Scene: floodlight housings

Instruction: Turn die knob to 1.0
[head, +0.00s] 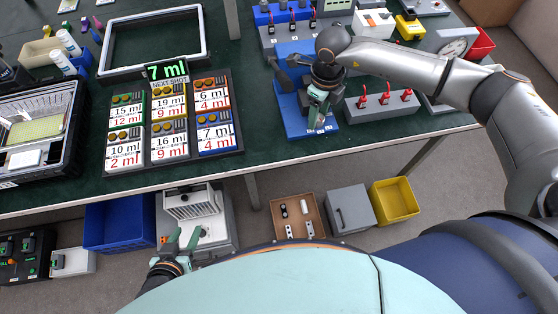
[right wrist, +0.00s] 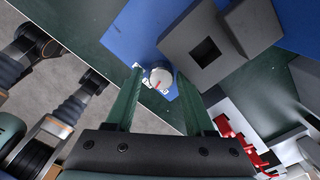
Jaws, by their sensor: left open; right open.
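The mark's exact setting is too small to read; white number labels lie beside the knob. My right gripper (right wrist: 159,90) is open, its green fingers on either side of the knob; contact cannot be told. In the head view the right gripper (head: 318,112) points down over the blue base (head: 297,118) and hides the knob. My left gripper (head: 187,242) is open and empty, low in front of the table.
A grey block with a square hole (right wrist: 207,50) stands close by the knob. A grey box with red switches (head: 382,107) is right of the base. A card board (head: 172,160) and black-framed tray (head: 152,72) lie left. Bins stand below the table.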

